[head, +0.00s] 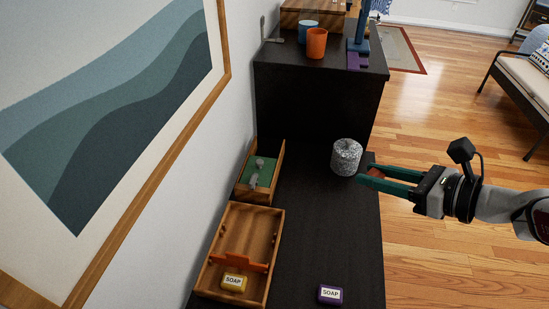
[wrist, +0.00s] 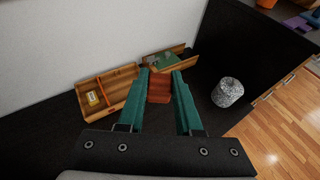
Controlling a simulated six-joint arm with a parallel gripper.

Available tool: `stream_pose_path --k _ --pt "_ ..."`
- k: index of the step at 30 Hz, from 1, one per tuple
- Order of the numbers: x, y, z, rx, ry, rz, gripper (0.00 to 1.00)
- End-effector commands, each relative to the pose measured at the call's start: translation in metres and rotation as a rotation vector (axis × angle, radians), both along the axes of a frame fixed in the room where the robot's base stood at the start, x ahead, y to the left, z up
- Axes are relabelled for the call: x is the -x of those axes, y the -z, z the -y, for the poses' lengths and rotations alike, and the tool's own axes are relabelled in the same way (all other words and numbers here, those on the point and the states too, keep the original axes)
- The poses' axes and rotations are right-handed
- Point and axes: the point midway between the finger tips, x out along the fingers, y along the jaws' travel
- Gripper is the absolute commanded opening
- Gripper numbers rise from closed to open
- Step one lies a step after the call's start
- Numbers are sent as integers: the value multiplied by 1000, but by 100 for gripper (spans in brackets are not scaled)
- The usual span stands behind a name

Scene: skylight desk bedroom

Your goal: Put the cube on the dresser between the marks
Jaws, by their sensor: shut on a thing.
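My gripper (head: 362,174) has green fingers and reaches in from the right, at the right edge of the black dresser top (head: 325,225). In the wrist view my gripper (wrist: 160,74) is shut on a reddish-brown cube (wrist: 159,89). The cube is held between the fingertips, above the dresser. I cannot make out any clear marks on the dresser.
A speckled grey cylinder (head: 346,157) stands close left of my fingertips. A wooden tray (head: 275,217) and a wooden box with a green block (head: 260,178) line the wall side. A purple soap (head: 330,294) lies near the front. A taller black unit (head: 315,100) rises behind.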

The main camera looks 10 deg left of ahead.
Motion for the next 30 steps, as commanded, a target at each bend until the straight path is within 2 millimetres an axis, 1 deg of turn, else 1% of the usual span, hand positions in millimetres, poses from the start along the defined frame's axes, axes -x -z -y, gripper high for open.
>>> stream_pose_path --k 2,5,6,8,9,12,15,17,19,20,24,27,30 --pt "-6 22 -15 -1 -70 -10 0" --pt "-12 64 -44 4 -203 -15 0" --pt "-12 83 -58 5 -261 -16 0" --pt "-10 110 -78 5 -345 -15 0" --pt "-8 127 -91 4 -398 -13 0" --pt "2 163 -118 1 -506 -8 0" --pt "10 184 -134 -2 -569 -4 0" --pt "13 192 -141 -4 -589 -1 0" --pt "16 202 -155 -4 -600 -1 0" --pt "18 207 -163 -4 -601 -2 0" --pt "22 234 -208 -4 -601 -3 0" --pt "24 250 -234 -3 -599 -1 0" --pt "24 259 -250 -1 -595 1 0"
